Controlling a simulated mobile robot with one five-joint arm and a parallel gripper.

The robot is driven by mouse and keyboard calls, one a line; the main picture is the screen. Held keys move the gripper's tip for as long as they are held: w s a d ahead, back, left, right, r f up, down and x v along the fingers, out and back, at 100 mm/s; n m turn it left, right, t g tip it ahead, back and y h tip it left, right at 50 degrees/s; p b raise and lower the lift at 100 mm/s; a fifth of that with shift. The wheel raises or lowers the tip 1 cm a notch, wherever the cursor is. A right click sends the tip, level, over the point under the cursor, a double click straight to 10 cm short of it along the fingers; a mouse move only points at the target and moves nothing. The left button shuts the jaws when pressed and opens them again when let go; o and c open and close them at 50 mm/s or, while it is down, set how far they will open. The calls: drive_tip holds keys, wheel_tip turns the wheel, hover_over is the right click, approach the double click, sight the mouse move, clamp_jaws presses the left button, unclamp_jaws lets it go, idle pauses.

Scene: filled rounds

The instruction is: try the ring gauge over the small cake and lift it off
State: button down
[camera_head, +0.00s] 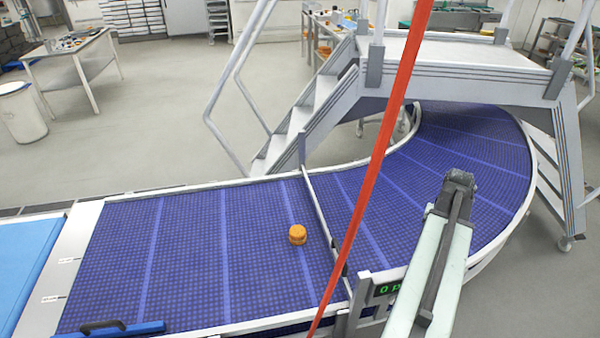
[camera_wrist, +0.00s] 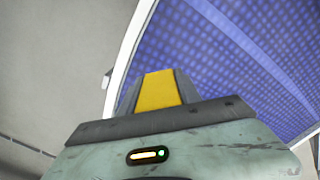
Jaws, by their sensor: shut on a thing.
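The small cake (camera_head: 297,236) is a round orange-brown cake lying on the blue belt, left of the thin rail across it in the head view. My gripper (camera_wrist: 158,90) shows from behind in the wrist view, as a worn grey-green housing with a yellow tapered piece at its front. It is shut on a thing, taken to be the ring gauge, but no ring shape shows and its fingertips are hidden. In the head view my arm rises at the right, apart from the cake; the gripper cannot be made out there.
The blue conveyor (camera_head: 190,260) runs from the left and curves away at the right. A grey step bridge (camera_head: 465,62) crosses it. A red strip (camera_head: 385,130) slants across the head view. A blue tool with a black handle (camera_head: 103,327) lies at the lower left. The belt around the cake is clear.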

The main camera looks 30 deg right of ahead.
drive_tip(key=shift+r+p, duration=1.05)
drive_tip(key=shift+r, duration=0.15)
